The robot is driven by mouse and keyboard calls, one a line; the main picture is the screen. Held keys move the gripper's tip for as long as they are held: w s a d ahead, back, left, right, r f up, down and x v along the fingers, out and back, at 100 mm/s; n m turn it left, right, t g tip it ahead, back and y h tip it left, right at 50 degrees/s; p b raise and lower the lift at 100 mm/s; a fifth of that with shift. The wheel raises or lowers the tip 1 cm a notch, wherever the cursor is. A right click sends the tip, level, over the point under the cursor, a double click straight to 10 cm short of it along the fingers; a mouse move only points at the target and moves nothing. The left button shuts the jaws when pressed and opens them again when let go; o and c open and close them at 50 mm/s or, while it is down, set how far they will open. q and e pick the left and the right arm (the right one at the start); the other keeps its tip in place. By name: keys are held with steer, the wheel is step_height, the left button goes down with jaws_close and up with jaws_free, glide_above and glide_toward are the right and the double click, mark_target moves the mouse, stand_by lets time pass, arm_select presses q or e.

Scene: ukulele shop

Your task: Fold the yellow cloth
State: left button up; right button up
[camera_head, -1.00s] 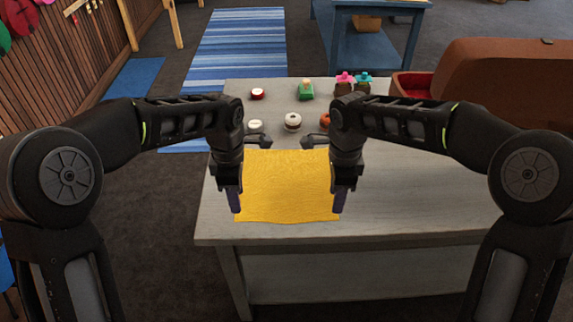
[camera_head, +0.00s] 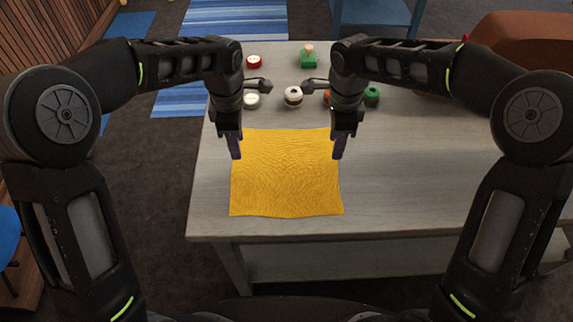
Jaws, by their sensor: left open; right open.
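The yellow cloth (camera_head: 287,178) lies spread out as a single, roughly square sheet on the grey table, near its front edge. Its surface shows fine wrinkles. My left gripper (camera_head: 235,148) is open, with its fingers pointing down by the cloth's far left corner. My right gripper (camera_head: 338,148) is open, with its fingers pointing down by the far right corner. Nothing is seen in either gripper. I cannot tell whether the fingertips touch the cloth. The far corners are partly hidden by the grippers.
Behind the cloth on the grey table (camera_head: 420,190) stand a white round item (camera_head: 251,101), a white-and-brown round item (camera_head: 293,97), a red one (camera_head: 254,62), a green stamp-like item (camera_head: 308,60) and a green item (camera_head: 372,95). The table right of the cloth is clear.

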mark_target(241, 168)
arm_select(q)
steer(key=shift+f, duration=3.9)
arm_select(e)
steer(key=shift+f, duration=3.85)
arm_select(q)
steer(key=shift+f, duration=0.25)
arm_select(e)
steer(key=shift+f, duration=0.25)
arm_select(q)
steer(key=shift+r, duration=0.15)
steer(key=shift+c, duration=0.3)
arm_select(e)
steer(key=shift+r, duration=0.15)
steer(key=shift+c, duration=0.3)
arm_select(q)
steer(key=shift+c, duration=0.8)
arm_select(e)
steer(key=shift+c, duration=0.8)
arm_select(q)
jaws_close()
arm_select(e)
steer(key=shift+s, duration=0.1)
jaws_close()
arm_select(q)
steer(key=shift+r, duration=0.1)
